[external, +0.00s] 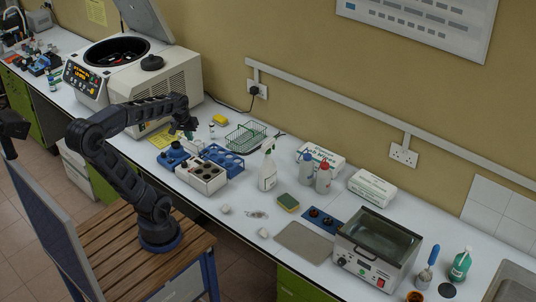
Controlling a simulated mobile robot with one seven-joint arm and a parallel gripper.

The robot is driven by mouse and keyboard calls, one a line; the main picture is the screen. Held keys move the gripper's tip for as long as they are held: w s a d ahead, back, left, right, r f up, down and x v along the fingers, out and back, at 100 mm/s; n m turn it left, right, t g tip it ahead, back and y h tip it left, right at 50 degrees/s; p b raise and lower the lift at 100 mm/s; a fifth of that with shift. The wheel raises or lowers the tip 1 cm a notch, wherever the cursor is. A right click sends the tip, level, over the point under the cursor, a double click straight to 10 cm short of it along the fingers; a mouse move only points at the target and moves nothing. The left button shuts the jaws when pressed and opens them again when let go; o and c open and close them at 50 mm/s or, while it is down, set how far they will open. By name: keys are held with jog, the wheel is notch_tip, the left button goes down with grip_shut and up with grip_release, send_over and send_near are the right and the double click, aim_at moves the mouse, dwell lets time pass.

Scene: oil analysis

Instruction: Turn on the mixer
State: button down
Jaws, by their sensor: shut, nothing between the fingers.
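A small blue device with a dark top (172,156), which looks like the mixer, stands on the white bench near its front edge. Its switch is too small to make out, and I cannot tell whether it is on. My gripper (187,132) is above the bench, up and slightly right of this device, pointing down and apart from it. The gripper is shut and empty. My arm reaches over from the wooden-topped base at the lower left.
A grey block with round wells (201,176) and a blue rack (222,158) stand close to the right of the device. An open centrifuge (160,85) stands behind. A green wire rack (246,137), a white spray bottle (267,171) and a water bath (372,258) are farther right.

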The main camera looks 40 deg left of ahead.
jog(key=w+a+f+n+g, duration=0.1)
jog(key=w+a+f+n, duration=0.15)
jog(key=a, duration=0.35)
jog(key=w+a+f+n+g, duration=0.1)
jog(key=w+a+f+n, duration=0.1)
jog(key=a+n, duration=0.3)
jog(key=n+g, duration=0.2)
jog(key=n, duration=0.3)
send_over(169, 161)
jog(key=w, duration=0.2)
notch_tip(169, 161, down, 7)
jog(key=shift+f, duration=0.15)
jog(key=f, duration=0.4)
jog(key=s+f, duration=0.1)
jog(key=f, duration=0.8)
jog(key=shift+s+f, duration=0.35)
jog(key=shift+s, duration=0.05)
jog(key=shift+f, duration=0.15)
jog(key=shift+w+r, duration=0.2)
jog(key=shift+w, duration=0.5)
jog(key=shift+r, duration=0.1)
